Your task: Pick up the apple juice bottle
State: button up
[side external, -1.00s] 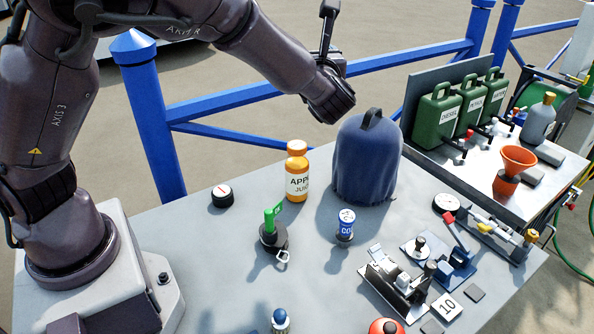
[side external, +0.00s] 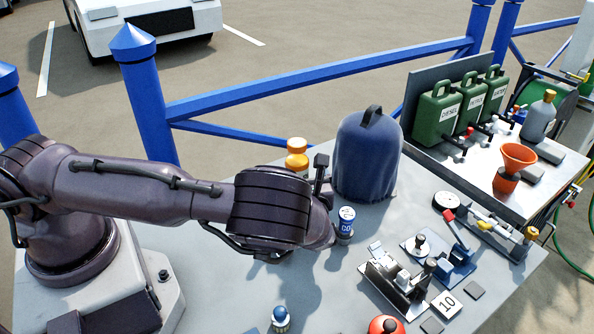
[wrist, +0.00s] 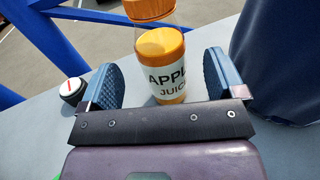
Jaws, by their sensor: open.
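The apple juice bottle (wrist: 163,72) has an orange cap and orange juice behind a label reading APPLE JUICE. It stands upright on the grey table. In the wrist view my gripper (wrist: 160,82) is open, with one blue-padded finger to each side of the bottle's line. I cannot tell how far the bottle is between the fingers. In the side external view only the bottle's upper part (side external: 297,157) shows above my arm, which hides its lower part. The fingers are largely hidden there behind my wrist.
A large blue covered object (side external: 367,160) stands close right of the bottle. A blue-and-white can (side external: 346,220) stands in front of it. Blue railings (side external: 320,80) run behind the table.

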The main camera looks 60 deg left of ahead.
jog(key=shift+f, duration=0.5)
jog(key=x, duration=0.5)
jog(key=shift+f, duration=0.35)
jog(key=c, duration=1.2)
